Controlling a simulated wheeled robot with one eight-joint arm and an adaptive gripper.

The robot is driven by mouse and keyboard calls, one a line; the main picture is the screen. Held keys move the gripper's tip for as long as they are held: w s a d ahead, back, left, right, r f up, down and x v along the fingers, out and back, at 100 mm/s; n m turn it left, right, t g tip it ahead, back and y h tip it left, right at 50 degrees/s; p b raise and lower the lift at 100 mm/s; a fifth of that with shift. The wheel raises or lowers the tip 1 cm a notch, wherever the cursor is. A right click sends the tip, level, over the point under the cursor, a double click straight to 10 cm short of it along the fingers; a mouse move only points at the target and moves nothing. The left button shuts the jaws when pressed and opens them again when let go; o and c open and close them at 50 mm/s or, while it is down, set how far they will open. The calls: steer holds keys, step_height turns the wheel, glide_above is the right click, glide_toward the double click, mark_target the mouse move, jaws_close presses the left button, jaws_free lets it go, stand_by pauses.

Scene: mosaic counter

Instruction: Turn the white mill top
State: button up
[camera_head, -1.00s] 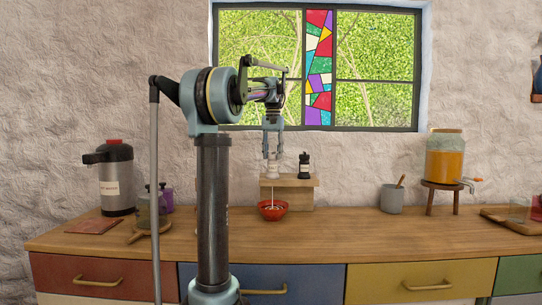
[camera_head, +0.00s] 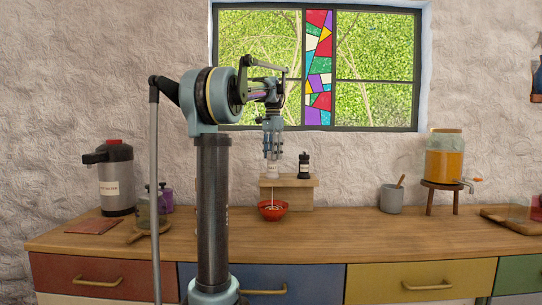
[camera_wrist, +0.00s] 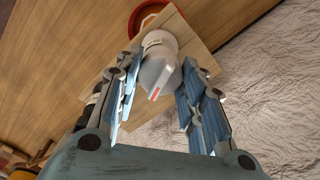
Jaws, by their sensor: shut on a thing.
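The white mill (camera_head: 273,172) stands upright on a small wooden stand (camera_head: 305,182) at the back of the counter. In the wrist view, its smooth pale top (camera_wrist: 158,74) with a red stripe lies between my two fingers, and its labelled body (camera_wrist: 157,39) shows beyond. My gripper (camera_head: 273,154) points down over the mill from above and is shut on its top. In the wrist view my gripper (camera_wrist: 159,66) has one finger on each side of the top. A red bowl (camera_head: 272,210) sits below, in front of the stand.
A black mill (camera_head: 304,166) stands on the stand just right of the white one. A grey cup (camera_head: 392,198) and a juice dispenser (camera_head: 444,155) stand farther right. A hot-water flask (camera_head: 116,178) stands at left. The counter's front middle is clear.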

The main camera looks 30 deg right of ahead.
stand_by(0.3)
steer(key=o, duration=1)
steer(key=shift+o, duration=0.2)
step_height(320, 180, up, 12)
steer(key=shift+w, duration=0.1)
